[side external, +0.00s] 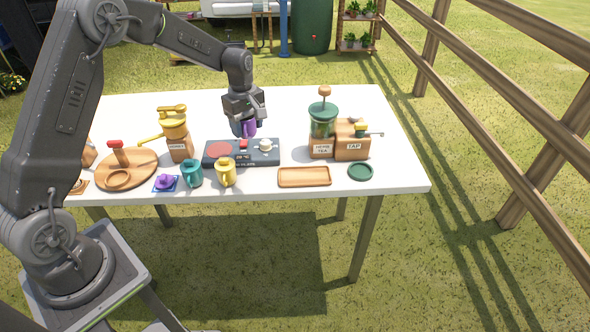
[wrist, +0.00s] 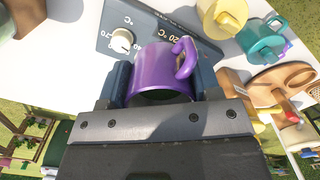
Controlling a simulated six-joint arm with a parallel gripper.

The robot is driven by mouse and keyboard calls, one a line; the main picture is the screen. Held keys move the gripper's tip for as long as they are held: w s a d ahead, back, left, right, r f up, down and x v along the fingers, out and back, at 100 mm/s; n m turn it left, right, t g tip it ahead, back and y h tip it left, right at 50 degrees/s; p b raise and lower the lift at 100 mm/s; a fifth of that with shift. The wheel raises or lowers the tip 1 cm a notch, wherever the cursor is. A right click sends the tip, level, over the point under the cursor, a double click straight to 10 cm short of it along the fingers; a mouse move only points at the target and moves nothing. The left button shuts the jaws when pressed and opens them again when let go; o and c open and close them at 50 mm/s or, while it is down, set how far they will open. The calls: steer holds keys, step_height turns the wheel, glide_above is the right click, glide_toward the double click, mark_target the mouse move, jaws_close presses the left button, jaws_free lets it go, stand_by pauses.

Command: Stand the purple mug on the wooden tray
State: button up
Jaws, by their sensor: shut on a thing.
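The purple mug (wrist: 158,78) is between the fingers of my gripper (wrist: 163,88) in the wrist view, its handle pointing to the upper right. In the side external view my gripper (side external: 244,122) is shut on the purple mug (side external: 249,128), behind the dark heater panel. I cannot tell whether the mug's base touches the table. The wooden tray (side external: 304,184) lies empty near the table's front edge, to the right of my gripper.
The dark heater panel (side external: 214,160) with a red disc and a dial sits in front of my gripper. Teal (side external: 193,173) and yellow (side external: 226,172) mugs stand left of the tray. The herb tea dispenser (side external: 322,124) and tap box (side external: 352,150) stand behind the tray; a green coaster (side external: 360,171) lies right of it.

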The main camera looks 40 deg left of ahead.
glide_above(298, 178)
step_height(298, 178, down, 7)
steer(key=shift+w+f, duration=0.1)
steer(key=shift+w, duration=0.05)
steer(key=shift+f, duration=2)
steer(key=shift+f, duration=0.15)
steer(key=o, duration=1)
